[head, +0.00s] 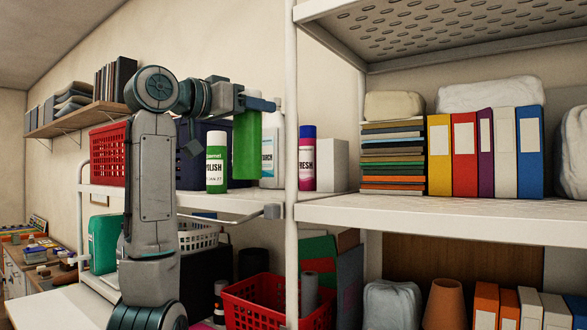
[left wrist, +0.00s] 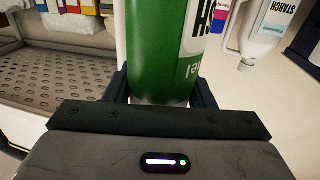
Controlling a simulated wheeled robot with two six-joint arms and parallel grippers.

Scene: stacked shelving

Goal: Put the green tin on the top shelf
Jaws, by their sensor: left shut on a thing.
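My left gripper (head: 258,104) is shut on a green tin (head: 247,148) and holds it upright in front of the left shelf unit. In the left wrist view the green tin (left wrist: 158,45) with a white label sits between the fingers of my left gripper (left wrist: 161,90). A similar green and white polish can (head: 215,168) stands on the left unit's shelf. The highest board in the head view is the perforated top shelf (head: 440,30) at the upper right, seen from below; what lies on it is hidden. My right gripper is not in view.
A starch bottle (head: 268,150), a purple-capped can (head: 308,160) and a white box (head: 334,165) stand near the tin. A white upright post (head: 291,120) is close to its right. Binders (head: 486,152) and a book stack (head: 392,157) fill the right unit's shelf (head: 450,212).

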